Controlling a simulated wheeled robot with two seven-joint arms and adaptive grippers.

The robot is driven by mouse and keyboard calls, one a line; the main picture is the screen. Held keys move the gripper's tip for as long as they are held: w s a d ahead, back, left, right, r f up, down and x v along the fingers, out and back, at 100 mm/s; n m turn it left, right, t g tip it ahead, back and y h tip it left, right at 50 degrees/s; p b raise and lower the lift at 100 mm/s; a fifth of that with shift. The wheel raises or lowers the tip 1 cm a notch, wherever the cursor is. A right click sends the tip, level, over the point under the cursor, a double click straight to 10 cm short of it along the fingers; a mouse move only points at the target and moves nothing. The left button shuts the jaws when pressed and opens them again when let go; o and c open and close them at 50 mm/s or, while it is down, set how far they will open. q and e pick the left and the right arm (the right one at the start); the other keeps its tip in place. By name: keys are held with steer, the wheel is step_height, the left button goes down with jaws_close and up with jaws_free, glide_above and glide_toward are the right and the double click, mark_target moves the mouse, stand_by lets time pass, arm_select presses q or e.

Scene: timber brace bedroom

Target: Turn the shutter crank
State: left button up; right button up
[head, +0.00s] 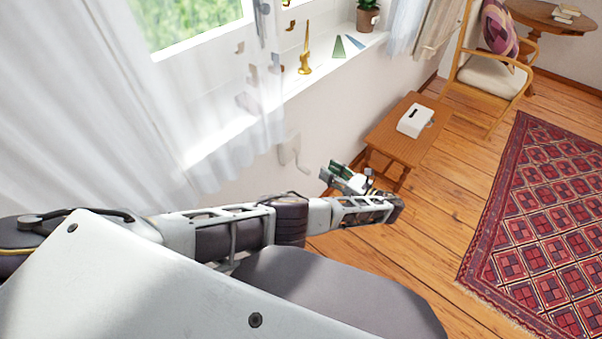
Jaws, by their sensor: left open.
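The shutter crank (297,157) is a small pale grey handle on a plate on the white wall below the window sill. It stands out little from the wall, and its fine shape is hard to make out. My left gripper (331,170) is at the end of the arm that comes in from the left. It is open and empty, to the right of the crank and slightly lower in the picture, apart from it. Its fingers point toward the wall side. My right gripper is not in view.
A sheer white curtain (105,110) hangs at the left. The window sill (340,68) holds a gold figurine (305,58) and a potted plant (367,15). A red rug (545,215) lies at the right.

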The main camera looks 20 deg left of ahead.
arm_select(q)
steer(key=b, duration=0.6)
glide_toward(299, 167)
steer(key=d+r, duration=0.1)
steer(key=d, duration=0.3)
steer(key=shift+s+f+b, duration=0.15)
steer(key=shift+f+b, duration=0.35)
steer(key=shift+b, duration=0.1)
steer(key=shift+s+f+b, duration=0.2)
steer(key=shift+f+b, duration=0.25)
steer(key=shift+b, duration=0.1)
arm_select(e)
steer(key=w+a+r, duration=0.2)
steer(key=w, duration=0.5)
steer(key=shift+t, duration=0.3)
arm_select(q)
steer(key=shift+a, duration=0.15)
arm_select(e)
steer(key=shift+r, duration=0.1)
